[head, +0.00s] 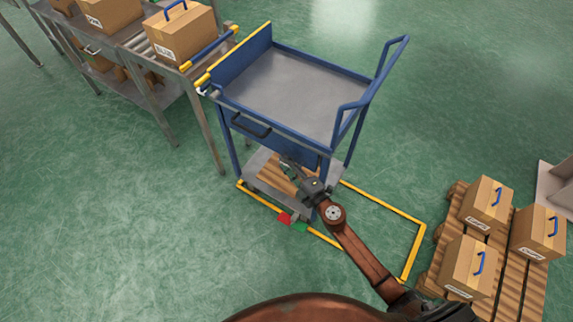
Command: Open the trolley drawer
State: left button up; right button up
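The blue trolley (357,118) with a grey top stands ahead of me. Its blue drawer front (300,150) sits below the top and looks flush with the frame. A dark bar handle (251,125) is on the left part of the drawer front. My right gripper (287,163) is in front of the trolley, below and to the right of the handle in the picture, and apart from it. The gripper is too small and dark to tell whether its fingers are open. It covers part of the lower shelf (262,163). My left gripper is not in view.
Yellow floor lines (385,206) frame the trolley's place. A wooden pallet (508,285) with boxes lies at the right. The green floor at the left is clear.

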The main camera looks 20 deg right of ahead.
grip_shut()
jog(key=shift+a, duration=0.15)
dwell(0.4)
